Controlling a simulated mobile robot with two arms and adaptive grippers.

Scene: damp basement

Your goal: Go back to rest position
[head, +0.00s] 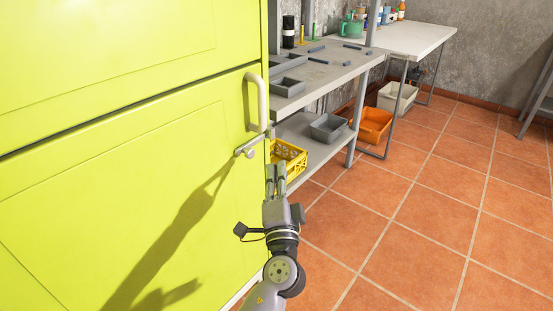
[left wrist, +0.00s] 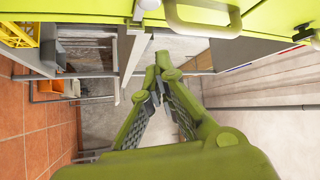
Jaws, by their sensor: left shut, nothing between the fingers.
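My left gripper (head: 276,172) is shut and empty in the head view. It points away from me, just right of the yellow-green cabinet (head: 110,150), below the cabinet's handle (head: 256,104) and latch (head: 250,146). It appears apart from them. In the left wrist view the fingers (left wrist: 160,68) converge at their tips with nothing between them. The handle (left wrist: 205,28) shows along the top of that view. The arm casts a shadow on the cabinet door. My right gripper is in neither view.
A grey workbench (head: 325,75) stands beyond the cabinet, with a yellow crate (head: 290,157) and a grey bin (head: 328,128) on its lower shelf. An orange bin (head: 373,124) and a whitish bin (head: 397,97) stand farther back. The tiled floor (head: 440,200) at right is clear.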

